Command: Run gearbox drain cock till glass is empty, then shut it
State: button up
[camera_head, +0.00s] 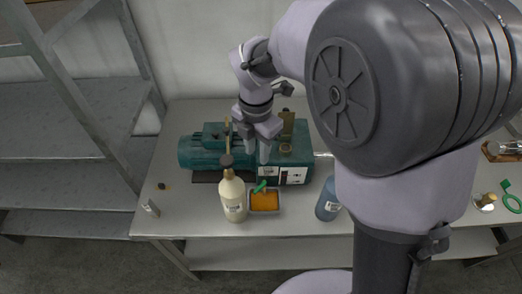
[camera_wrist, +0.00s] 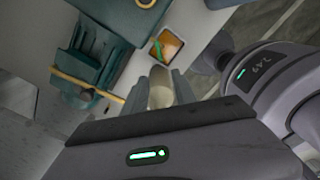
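The teal gearbox (camera_head: 285,160) with its motor (camera_head: 205,152) sits on the bench. White plates cover part of its front; the sight glass and its level are too small to make out. A green lever (camera_head: 260,186), apparently the drain cock, shows at the gearbox front over a tray (camera_head: 265,212) of orange liquid. The lever (camera_wrist: 158,49) and the tray's liquid (camera_wrist: 169,43) also show in the wrist view. I cannot tell whether the cock runs. My gripper (camera_head: 254,152) is above the gearbox, fingers apart. A cream bottle shows between the fingers in the wrist view, apparently beyond them.
A blue bottle (camera_head: 327,203) stands to the right. A small cylinder (camera_head: 150,208) is near the left bench edge. Shelving stands left.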

aim_at(257, 189)
notch_tip(257, 189, down, 17)
jog(key=b, duration=0.6)
jog(key=shift+a+f, duration=0.1)
grip_shut()
